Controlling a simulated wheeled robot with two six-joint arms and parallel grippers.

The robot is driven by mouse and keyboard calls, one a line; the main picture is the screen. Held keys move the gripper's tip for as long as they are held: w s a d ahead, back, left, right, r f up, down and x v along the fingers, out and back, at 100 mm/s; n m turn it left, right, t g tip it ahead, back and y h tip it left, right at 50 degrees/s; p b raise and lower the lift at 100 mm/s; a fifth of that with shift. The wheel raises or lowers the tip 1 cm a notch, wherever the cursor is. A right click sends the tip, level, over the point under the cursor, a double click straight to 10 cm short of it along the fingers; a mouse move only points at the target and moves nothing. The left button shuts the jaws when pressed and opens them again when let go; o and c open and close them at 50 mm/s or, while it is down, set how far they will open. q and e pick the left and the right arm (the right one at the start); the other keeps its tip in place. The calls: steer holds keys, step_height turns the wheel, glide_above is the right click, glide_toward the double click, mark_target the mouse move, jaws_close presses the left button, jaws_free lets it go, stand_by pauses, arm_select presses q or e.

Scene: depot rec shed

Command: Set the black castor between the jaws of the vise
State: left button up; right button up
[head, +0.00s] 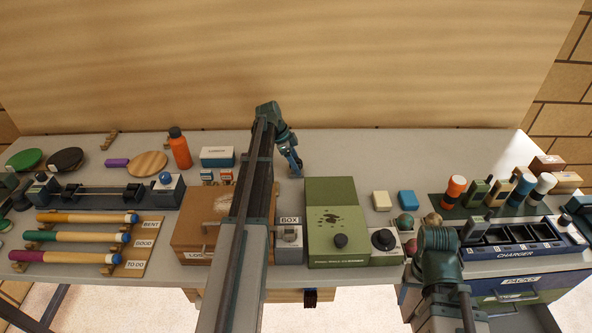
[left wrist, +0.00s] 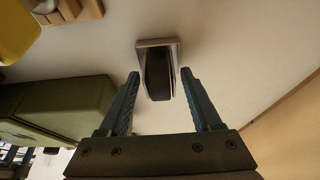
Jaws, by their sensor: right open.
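The black castor (left wrist: 157,80), a dark wheel on a square metal plate, shows in the left wrist view on the pale bench top. My left gripper (left wrist: 160,74) is open, one finger on each side of the wheel, with a visible gap to each. In the head view my left gripper (head: 294,168) reaches down to the back of the bench, behind the green box; the castor is hidden there by the gripper. My right gripper (head: 438,243) is at the front right; its fingers are hidden from the head camera. I cannot make out the vise with certainty.
The green ball cleaner (head: 338,245) stands just in front of my left gripper. A brown box (head: 195,235) is to its left. An orange bottle (head: 180,148) stands at the back left. The charger (head: 515,240) lies at the right. The back strip of bench right of my left gripper is clear.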

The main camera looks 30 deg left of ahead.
arm_select(q)
jaws_close()
steer(key=shift+r, duration=0.1)
